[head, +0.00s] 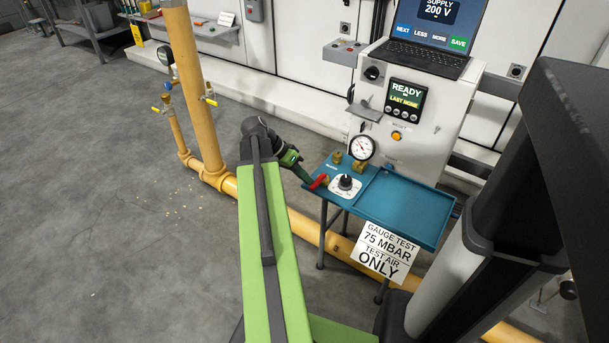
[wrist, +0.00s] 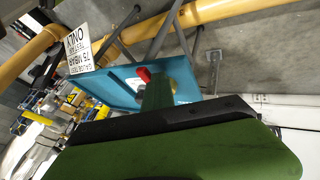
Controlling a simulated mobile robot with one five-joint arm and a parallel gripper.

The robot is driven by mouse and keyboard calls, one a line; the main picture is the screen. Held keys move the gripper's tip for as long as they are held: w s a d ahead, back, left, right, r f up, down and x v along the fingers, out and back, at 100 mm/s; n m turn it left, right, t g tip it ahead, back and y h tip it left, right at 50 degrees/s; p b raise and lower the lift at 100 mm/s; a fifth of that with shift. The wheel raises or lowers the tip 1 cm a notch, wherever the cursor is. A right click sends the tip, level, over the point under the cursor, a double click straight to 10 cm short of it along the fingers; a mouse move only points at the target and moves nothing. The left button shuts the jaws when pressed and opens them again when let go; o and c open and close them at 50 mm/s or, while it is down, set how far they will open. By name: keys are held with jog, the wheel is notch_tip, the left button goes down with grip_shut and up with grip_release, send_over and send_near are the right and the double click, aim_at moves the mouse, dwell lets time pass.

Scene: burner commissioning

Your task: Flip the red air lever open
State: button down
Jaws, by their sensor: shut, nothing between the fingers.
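The red air lever (head: 319,182) sits at the left end of the blue bench top (head: 408,212), beside a black knob (head: 345,182) on a white dial plate. In the wrist view the red lever (wrist: 144,74) shows just beyond the end of my gripper. My gripper (head: 306,178) is shut and empty, its tip close to the lever from the left. I cannot tell whether it touches the lever. In the wrist view my green gripper body hides part of the bench top.
A pressure gauge (head: 361,147) and brass fittings stand at the back of the bench. A white control cabinet (head: 418,120) with a laptop (head: 425,40) is behind. A sign (head: 384,252) hangs at the front edge. Yellow pipes (head: 194,90) run left and below.

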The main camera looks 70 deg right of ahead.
jog(key=shift+s+a+n+h, duration=0.3)
jog(key=shift+s+a+n, duration=0.1)
jog(key=shift+s+n, duration=0.1)
jog(key=shift+s, duration=0.1)
jog(key=shift+d, duration=0.15)
jog(key=shift+w+d, duration=0.45)
jog(key=shift+d, duration=0.2)
jog(key=shift+w, duration=0.25)
jog(key=w+d+f+p+v, duration=0.1)
jog(key=w+p+v, duration=0.1)
jog(key=p+v, duration=0.6)
jog(key=v, duration=0.3)
jog(key=shift+w+d+r, duration=0.15)
jog(key=shift+w+r, duration=0.1)
jog(key=shift+w, duration=0.05)
